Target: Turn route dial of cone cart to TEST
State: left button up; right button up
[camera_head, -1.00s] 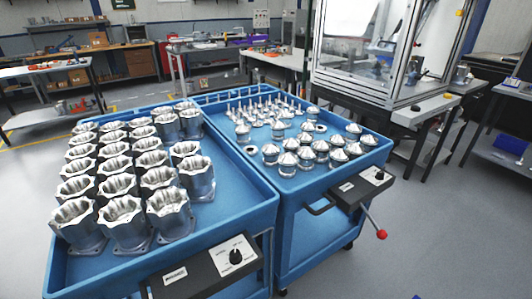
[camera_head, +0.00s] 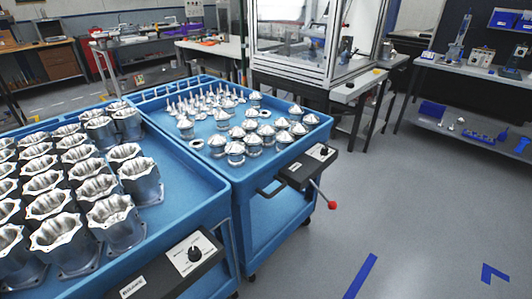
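The cone cart (camera_head: 247,194) is the blue cart on the right, with several silver cone-topped parts (camera_head: 237,148) and smaller pointed parts in its tray. A dark control box (camera_head: 303,172) is fixed at its front right corner. The box carries a black route dial (camera_head: 323,151) on a pale plate; the plate's lettering and the dial's pointing direction are too small to read. A lever with a red knob (camera_head: 332,205) sticks out below the box. Neither of my grippers is in view.
A second blue cart (camera_head: 190,212) with several open housings stands at the left; its control box has a similar dial (camera_head: 194,254). A glazed machine (camera_head: 310,45) stands behind. Grey floor (camera_head: 425,205) with blue tape marks is clear at right.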

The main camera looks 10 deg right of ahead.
aim_at(324, 152)
jog(key=i+l, duration=0.15)
jog(key=l, duration=0.25)
jog(key=i+l, duration=0.1)
jog(key=l, duration=0.25)
jog(key=i+l, duration=0.15)
jog(key=l, duration=0.25)
jog(key=i+l, duration=0.15)
jog(key=l, duration=0.2)
